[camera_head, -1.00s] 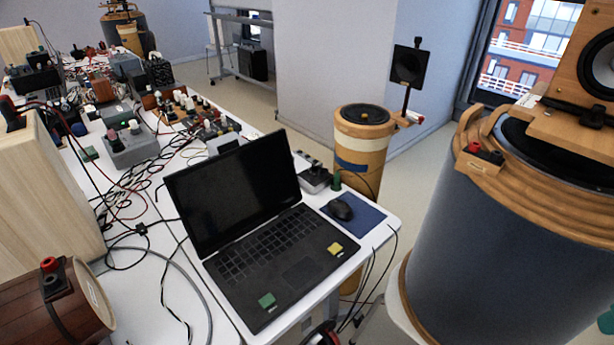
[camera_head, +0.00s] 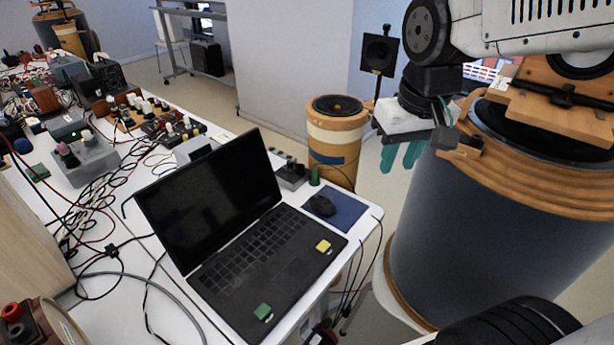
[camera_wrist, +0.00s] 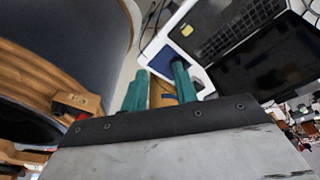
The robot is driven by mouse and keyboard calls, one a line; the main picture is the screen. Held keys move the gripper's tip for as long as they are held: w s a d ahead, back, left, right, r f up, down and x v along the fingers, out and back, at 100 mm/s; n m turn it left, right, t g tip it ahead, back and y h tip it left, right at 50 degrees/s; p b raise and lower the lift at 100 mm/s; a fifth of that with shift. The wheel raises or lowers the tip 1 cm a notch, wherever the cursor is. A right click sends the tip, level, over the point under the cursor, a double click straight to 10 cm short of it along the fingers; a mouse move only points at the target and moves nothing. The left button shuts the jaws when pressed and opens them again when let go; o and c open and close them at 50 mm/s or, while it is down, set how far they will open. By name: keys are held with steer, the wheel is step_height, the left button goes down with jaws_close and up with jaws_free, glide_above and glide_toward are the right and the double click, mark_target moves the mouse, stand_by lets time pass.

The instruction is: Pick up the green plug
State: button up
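A small dark green upright cylinder (camera_head: 314,176), which may be the green plug, stands on the white table at the far corner of the blue mouse pad. A flat green square (camera_head: 263,312) lies on the laptop's near left corner. I cannot make out the green cylinder in the wrist view.
An open laptop (camera_head: 262,250) with a yellow square (camera_head: 323,246) fills the table's front. A black mouse (camera_head: 321,206) lies on the blue pad (camera_head: 350,208). Cables and devices crowd the table's left. A wooden column speaker (camera_head: 335,145) and a large grey drum (camera_head: 480,230) flank the right side.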

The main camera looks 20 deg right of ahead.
steer(key=w+f, duration=0.4)
steer(key=w, duration=1)
steer(key=t, duration=0.2)
glide_toward(315, 170)
steer(key=x, duration=0.8)
steer(key=shift+w+f, duration=0.1)
steer(key=shift+f, duration=0.1)
steer(key=shift+w+f, duration=0.1)
steer(key=shift+f, duration=0.15)
steer(key=shift+c, duration=0.3)
jaws_close()
